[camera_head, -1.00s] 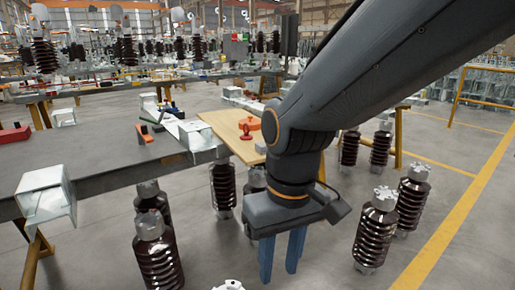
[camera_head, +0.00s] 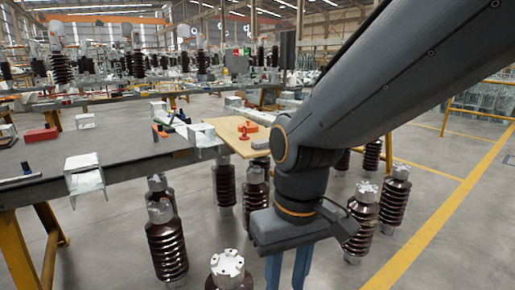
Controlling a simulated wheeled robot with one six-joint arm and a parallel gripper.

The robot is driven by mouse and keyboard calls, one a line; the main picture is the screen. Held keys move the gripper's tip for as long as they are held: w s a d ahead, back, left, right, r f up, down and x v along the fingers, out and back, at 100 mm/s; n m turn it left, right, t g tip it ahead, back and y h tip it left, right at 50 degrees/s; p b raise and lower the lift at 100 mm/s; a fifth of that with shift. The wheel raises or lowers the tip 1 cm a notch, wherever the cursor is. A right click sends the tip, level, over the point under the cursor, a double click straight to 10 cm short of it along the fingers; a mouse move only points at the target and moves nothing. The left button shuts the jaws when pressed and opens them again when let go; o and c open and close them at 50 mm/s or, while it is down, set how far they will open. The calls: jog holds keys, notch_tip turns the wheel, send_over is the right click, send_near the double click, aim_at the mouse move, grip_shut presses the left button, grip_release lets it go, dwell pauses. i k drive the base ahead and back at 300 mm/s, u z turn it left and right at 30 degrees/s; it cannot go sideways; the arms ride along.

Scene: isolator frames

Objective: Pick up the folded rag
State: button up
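No item is clearly recognisable as the folded rag. A plywood board (camera_head: 222,125) at the end of the grey beam carries a flat orange item (camera_head: 249,127), which could be the rag but is too small to tell. A red item (camera_head: 244,136) stands beside it and a small grey block (camera_head: 261,145) lies near the board's right edge. My gripper (camera_head: 287,273) points down at the bottom centre, nearer the camera than the board. Its two blue fingers are apart with nothing seen between them; the tips are cut off by the frame.
Dark ribbed insulators stand on the floor below the beam, one close by (camera_head: 228,268) and others to the right (camera_head: 362,215). A metal bracket (camera_head: 84,176) sits on the grey beam (camera_head: 130,172) at left.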

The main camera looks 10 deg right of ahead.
aim_at(263, 144)
jog(key=z, duration=0.6)
jog(key=i, duration=0.75)
jog(key=z, duration=0.75)
jog(key=i, duration=0.8)
jog(key=u, duration=0.55)
jog(key=i, duration=1)
jog(key=u, duration=0.75)
